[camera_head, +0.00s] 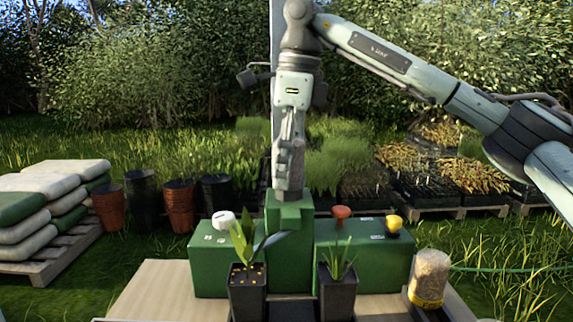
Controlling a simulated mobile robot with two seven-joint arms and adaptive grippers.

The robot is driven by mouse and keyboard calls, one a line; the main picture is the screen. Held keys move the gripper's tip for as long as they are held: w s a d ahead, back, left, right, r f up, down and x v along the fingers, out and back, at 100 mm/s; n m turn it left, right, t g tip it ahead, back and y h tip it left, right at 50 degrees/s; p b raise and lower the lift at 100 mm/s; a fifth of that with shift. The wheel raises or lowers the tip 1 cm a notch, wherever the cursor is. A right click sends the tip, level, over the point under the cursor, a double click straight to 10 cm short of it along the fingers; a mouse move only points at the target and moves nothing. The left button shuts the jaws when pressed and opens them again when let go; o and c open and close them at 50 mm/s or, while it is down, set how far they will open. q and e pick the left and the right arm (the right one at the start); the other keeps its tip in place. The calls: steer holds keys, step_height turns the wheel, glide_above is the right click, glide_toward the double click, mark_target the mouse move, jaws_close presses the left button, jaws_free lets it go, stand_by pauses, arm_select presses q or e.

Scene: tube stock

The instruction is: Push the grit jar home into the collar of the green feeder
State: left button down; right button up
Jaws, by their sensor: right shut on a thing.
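The green feeder (290,250) stands on a pale wooden bench, with a raised middle block between two lower side parts. My right gripper (290,146) points straight down above the raised block. It is shut on a narrow grey-brown thing, which looks like the grit jar (289,178). The jar is upright and its lower end meets the top of the raised block, where the collar would be. The collar itself is hard to make out, and I cannot tell how deep the jar sits. My left gripper is not in view.
A white cap (223,219), a red mushroom knob (341,212) and a yellow knob (394,223) top the side parts. Two potted plants (247,285) (338,290) stand in front. A clear container of tan grains (430,277) is at right. Stacked sacks (30,208) lie far left.

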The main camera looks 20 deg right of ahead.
steer(key=o, duration=1.3)
steer(key=shift+o, duration=0.2)
steer(key=r, duration=0.4)
steer(key=d+r, duration=0.1)
steer(key=r, duration=0.6)
steer(key=shift+s+d+r, duration=0.15)
steer(key=shift+s+r, duration=0.2)
steer(key=shift+r, duration=0.05)
